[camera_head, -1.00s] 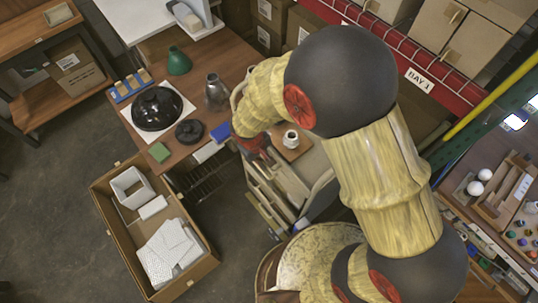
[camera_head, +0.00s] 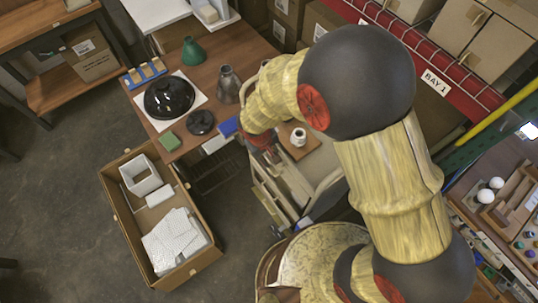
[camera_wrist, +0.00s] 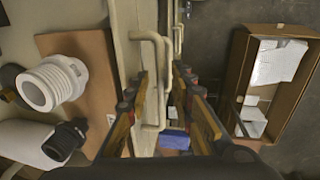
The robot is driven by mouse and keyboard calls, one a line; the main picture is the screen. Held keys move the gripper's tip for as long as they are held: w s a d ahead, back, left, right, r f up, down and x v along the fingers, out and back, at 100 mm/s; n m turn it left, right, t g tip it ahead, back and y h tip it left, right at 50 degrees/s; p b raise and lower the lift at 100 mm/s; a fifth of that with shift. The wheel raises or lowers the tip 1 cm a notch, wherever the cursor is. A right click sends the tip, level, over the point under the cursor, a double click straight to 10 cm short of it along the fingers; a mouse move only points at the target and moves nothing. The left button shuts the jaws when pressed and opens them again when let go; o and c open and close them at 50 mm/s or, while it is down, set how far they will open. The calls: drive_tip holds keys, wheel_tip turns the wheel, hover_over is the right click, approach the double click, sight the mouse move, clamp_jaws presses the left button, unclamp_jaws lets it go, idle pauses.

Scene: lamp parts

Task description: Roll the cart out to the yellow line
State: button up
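The beige cart (camera_head: 329,181) stands beside the wooden table, partly hidden under my arm. Its upper shelf carries a brown board with a white threaded fitting (camera_head: 298,137). In the wrist view, the fitting (camera_wrist: 52,82) and a black fitting (camera_wrist: 65,140) are on the left. The cart's pale handle bar (camera_wrist: 163,70) runs between my gripper's fingers (camera_wrist: 158,88). The fingers stand apart with a gap around the bar, so the gripper looks open. In the head view my arm hides the fingertips. No yellow line shows on the floor.
An open cardboard box (camera_head: 113,203) with white parts stands on the floor left of the cart. The wooden table (camera_head: 228,50) holds a black lamp shade (camera_head: 170,97) and other parts. A red rack (camera_head: 440,75) is behind. Bare grey floor (camera_head: 60,190) lies at left.

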drive_tip(key=shift+o, duration=0.2)
drive_tip(key=shift+r, duration=0.1)
wheel_tip(320, 180, up, 12)
drive_tip(key=s+a, duration=0.1)
drive_tip(key=shift+s+a+f, duration=0.15)
drive_tip(key=shift+a+f, duration=0.05)
drive_tip(key=shift+a, duration=0.2)
idle(0.5)
